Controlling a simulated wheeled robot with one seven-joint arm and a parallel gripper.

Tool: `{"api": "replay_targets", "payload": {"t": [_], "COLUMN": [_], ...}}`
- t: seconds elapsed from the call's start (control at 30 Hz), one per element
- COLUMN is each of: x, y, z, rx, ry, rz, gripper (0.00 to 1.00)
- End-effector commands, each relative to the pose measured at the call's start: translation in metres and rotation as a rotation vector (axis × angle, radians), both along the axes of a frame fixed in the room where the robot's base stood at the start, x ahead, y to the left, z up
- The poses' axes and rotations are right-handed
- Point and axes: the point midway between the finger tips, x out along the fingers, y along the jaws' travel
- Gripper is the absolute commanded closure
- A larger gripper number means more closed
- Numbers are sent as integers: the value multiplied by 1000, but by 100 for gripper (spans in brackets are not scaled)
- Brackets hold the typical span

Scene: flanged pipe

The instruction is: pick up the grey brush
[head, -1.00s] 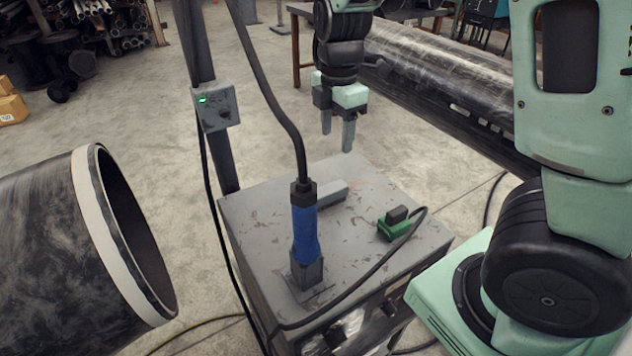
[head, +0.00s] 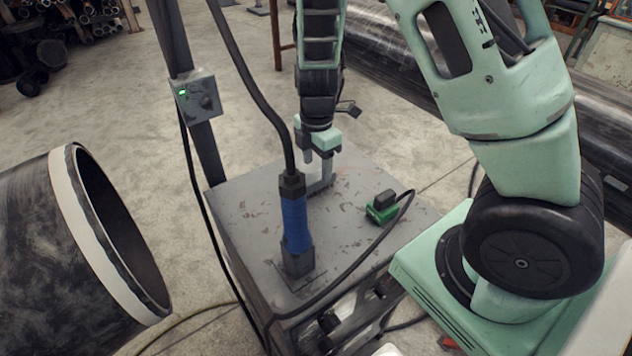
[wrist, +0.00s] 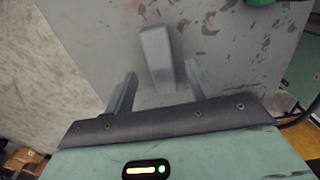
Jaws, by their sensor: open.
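The grey brush lies on top of the grey metal cabinet (head: 240,213), behind the blue-handled tool. In the head view the brush (head: 319,187) is partly hidden by my gripper (head: 318,166), which points down just above it. In the wrist view the brush (wrist: 157,52) is a pale grey block lying lengthwise between and beyond the open fingers of my gripper (wrist: 161,80). The jaws are open and empty. The head view does not clearly show whether the fingertips touch the brush or the cabinet top.
A blue-handled tool (head: 296,226) stands upright on the cabinet, its thick cable running upward. A green and black block (head: 382,206) with a cable sits to the right. A post with a switch box (head: 196,97) stands left. A large flanged pipe (head: 68,230) is at the left.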

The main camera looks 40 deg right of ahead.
Motion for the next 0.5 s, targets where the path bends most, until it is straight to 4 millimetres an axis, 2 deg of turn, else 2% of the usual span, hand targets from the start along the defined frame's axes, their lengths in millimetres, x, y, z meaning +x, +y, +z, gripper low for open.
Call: {"api": "replay_targets", "payload": {"t": [0.3,0.5], "x": [-2,-1], "y": [3,3], "z": [-41,-49], "rx": [0,0], "ry": [4,1], "rz": [-3,0], "gripper": [44,44]}}
